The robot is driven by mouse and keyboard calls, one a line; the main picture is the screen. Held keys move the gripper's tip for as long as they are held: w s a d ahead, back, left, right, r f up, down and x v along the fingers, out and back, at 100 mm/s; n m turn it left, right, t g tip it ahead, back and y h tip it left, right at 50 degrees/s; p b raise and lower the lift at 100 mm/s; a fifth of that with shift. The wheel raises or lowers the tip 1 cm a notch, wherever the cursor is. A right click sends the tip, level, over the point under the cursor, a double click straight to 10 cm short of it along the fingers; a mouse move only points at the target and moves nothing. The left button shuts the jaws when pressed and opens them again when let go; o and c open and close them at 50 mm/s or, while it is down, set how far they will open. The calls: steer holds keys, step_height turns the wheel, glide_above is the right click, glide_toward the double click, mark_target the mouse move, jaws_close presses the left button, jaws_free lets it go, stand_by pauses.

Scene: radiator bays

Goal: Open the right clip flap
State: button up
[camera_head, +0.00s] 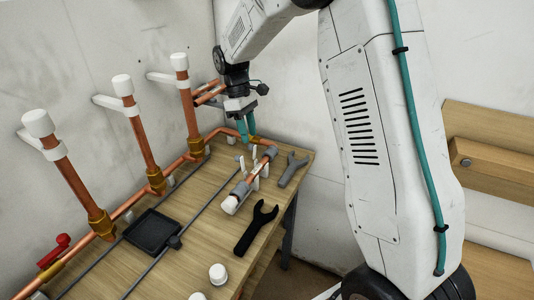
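A short copper pipe (255,170) lies on the wooden bench with a white cap (229,205) at its near end. A grey clip piece (240,190) sits around its near part and another grey piece (271,151) at its far right end. Thin white upright tabs (264,168) stand beside the pipe; I cannot tell for sure which is the right clip's flap. My gripper (246,138) has teal fingers pointing down at the bench's far corner, just beyond the pipe's far end.
Three upright copper pipes with white caps (123,85) stand along the left wall, joined by a low horizontal pipe.

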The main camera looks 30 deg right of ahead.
steer(key=s+r, duration=0.1)
steer(key=s, duration=1.5)
steer(key=shift+a, duration=0.4)
step_height(320, 180, up, 3)
steer(key=m+t, duration=0.1)
steer(key=t, duration=0.2)
glide_above(252, 145)
steer(key=shift+f+y, duration=0.15)
steer(key=shift+y, duration=0.25)
steer(key=shift+w+a, duration=0.1)
steer(key=shift+w, duration=0.2)
step_height(252, 145, down, 7)
steer(key=shift+f, duration=0.2)
jaws_close()
